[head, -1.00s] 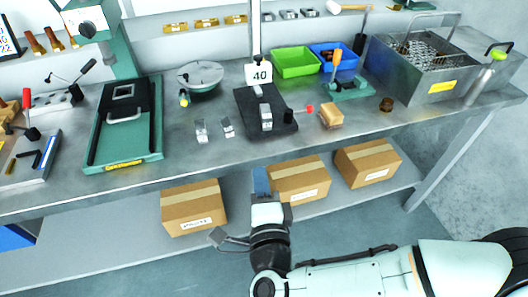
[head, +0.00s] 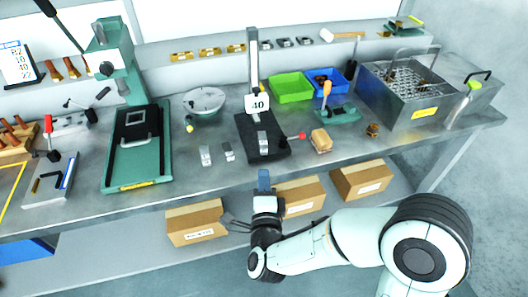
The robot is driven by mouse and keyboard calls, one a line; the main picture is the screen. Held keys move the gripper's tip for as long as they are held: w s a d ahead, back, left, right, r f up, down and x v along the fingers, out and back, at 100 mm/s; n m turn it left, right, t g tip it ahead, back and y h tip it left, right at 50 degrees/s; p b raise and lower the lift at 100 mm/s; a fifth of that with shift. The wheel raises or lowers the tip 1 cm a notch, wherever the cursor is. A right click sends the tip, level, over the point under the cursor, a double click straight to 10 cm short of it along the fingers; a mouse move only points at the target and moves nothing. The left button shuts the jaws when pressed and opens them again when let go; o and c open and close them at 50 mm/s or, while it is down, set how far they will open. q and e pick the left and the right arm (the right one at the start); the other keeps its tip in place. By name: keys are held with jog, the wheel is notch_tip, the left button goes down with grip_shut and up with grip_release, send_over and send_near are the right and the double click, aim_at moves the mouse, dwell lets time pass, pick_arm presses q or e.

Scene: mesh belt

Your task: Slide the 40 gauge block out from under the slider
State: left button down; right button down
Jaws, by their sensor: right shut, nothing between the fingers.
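A stand with a black base (head: 247,131) and an upright column (head: 253,65) stands on the bench. Two similar small blocks, one on the left (head: 205,155) and one on the right (head: 228,152), lie left of the base. My right gripper (head: 263,178) is shut and empty, in front of the bench edge. My left gripper is out of view.
A red-knobbed lever (head: 300,136) and a tan block (head: 321,140) are right of the base. Green (head: 291,88) and blue (head: 330,80) bins stand behind. A green tray (head: 112,178) is at left. Cardboard boxes (head: 196,222) are on the shelf below.

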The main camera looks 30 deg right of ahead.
aim_at(263, 150)
jog(key=x, duration=0.7)
jog(key=shift+f, duration=0.1)
jog(key=shift+b+x, duration=0.7)
jog(key=shift+x, duration=0.25)
jog(key=shift+s, duration=0.1)
